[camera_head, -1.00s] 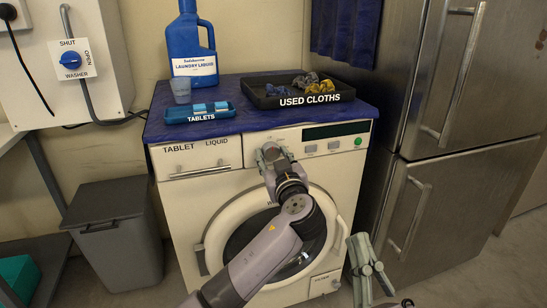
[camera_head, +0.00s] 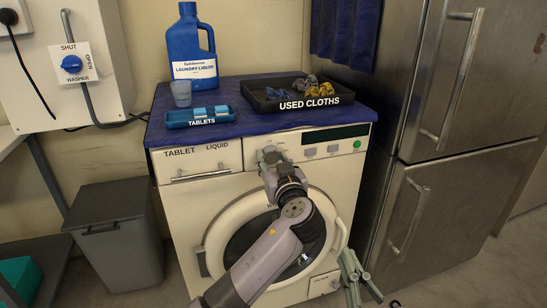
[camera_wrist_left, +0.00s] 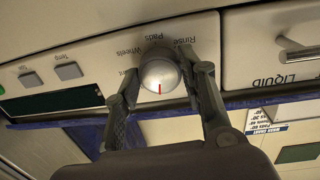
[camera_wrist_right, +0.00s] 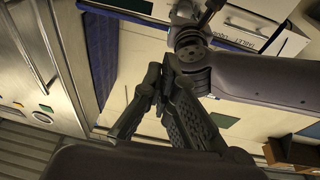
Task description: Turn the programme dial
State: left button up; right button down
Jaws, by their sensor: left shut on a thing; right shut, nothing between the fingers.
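The programme dial (camera_wrist_left: 160,76) is a round silver knob with a red mark, on the washer's cream panel. In the left wrist view the mark points to the bottom of the picture, and the words Rinse, Pads and Wheels stand around the dial's top side; another label is partly hidden. My left gripper (camera_head: 269,155) is shut on the dial, one finger on each side, as the left wrist view (camera_wrist_left: 160,82) shows. The gripper hides the dial in the head view. My right gripper (camera_head: 350,258) is shut and empty, low in front of the washer's right side.
The washer (camera_head: 180,215) stands between a grey bin (camera_head: 118,240) and a steel fridge (camera_head: 450,200). On its blue top are a laundry liquid bottle (camera_head: 194,55), a cup (camera_head: 181,93), a tablets tray (camera_head: 201,123) and a used cloths tray (camera_head: 255,98).

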pick_arm(q)
jog(key=shift+r+m+p, duration=0.15)
jog(key=shift+m+p, duration=0.75)
jog(key=shift+m, duration=0.3)
jog(key=shift+m+p, duration=0.55)
jog(key=shift+m, duration=0.15)
pick_arm(e)
notch_tip(320, 180, down, 12)
jog(key=s+d+g+h, duration=0.2)
jog(key=g, duration=0.6)
pick_arm(q)
jog(key=m+p, duration=0.2)
jog(key=shift+m, duration=0.4)
pick_arm(e)
jog(key=s+d+f+g+h, duration=0.2)
jog(key=s+d+f+g, duration=0.2)
jog(key=s, duration=0.6)
jog(key=shift+f+m+g, duration=0.4)
jog(key=shift+f+g, duration=0.8)
jog(key=shift+f, duration=0.7)
pick_arm(q)
jog(key=o, duration=1.2)
jog(key=shift+c, duration=0.2)
notch_tip(320, 180, up, 10)
jog(key=shift+f, duration=0.1)
